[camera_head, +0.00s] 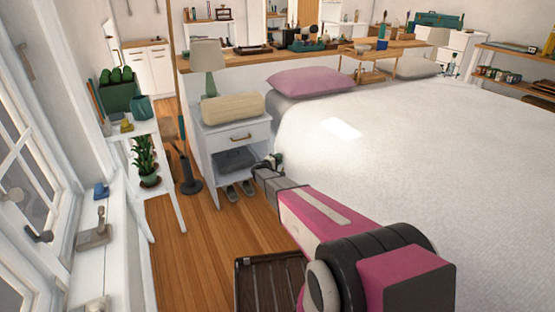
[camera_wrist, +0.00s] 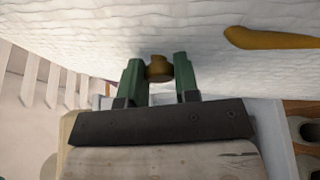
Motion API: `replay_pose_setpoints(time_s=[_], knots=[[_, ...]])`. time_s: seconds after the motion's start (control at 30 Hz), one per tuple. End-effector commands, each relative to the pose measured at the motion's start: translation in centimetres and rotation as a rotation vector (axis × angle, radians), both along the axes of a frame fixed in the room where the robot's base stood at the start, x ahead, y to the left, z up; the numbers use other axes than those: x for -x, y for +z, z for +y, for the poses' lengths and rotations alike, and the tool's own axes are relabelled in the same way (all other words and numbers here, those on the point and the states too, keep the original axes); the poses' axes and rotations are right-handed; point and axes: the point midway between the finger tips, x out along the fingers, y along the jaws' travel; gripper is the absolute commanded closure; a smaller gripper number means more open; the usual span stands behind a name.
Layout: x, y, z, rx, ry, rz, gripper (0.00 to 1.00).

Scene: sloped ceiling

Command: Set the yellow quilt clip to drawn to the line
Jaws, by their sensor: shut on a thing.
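My gripper (camera_wrist: 160,78) has green fingers shut on a small mustard-yellow piece (camera_wrist: 159,68), which looks like the yellow quilt clip, against the white textured quilt (camera_wrist: 80,35). A longer mustard-yellow piece (camera_wrist: 275,39) lies along the quilt at the upper right of the wrist view, apart from my fingers. I cannot tell whether the two pieces belong together. In the head view my gripper (camera_head: 275,160) is at the near left side of the bed, by the quilt (camera_head: 400,150); the clip is too small or hidden to make out there. I cannot make out a line on the quilt.
A white nightstand (camera_head: 236,136) with a cream box (camera_head: 233,107) stands just left of my gripper. A pink pillow (camera_head: 310,81) lies at the bed's head. A plant stand (camera_head: 150,185) is at the left, with bare wooden floor (camera_head: 205,235) between.

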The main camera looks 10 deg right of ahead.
Motion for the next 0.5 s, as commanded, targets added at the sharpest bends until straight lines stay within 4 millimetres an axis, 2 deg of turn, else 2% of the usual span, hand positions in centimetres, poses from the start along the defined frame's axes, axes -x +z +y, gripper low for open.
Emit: replay_pose_setpoints(time_s=[0.03,0.1,0.37,0.5], knots=[[0.61,-0.09,-0.16,-0.002,-0.011,0.001,0.68],[0.61,-0.09,-0.17,-0.004,-0.011,0.000,0.46],[0.42,-0.05,-0.10,-0.002,-0.007,0.001,0.46],[0.93,-0.01,0.48,-0.002,-0.006,0.001,0.46]])
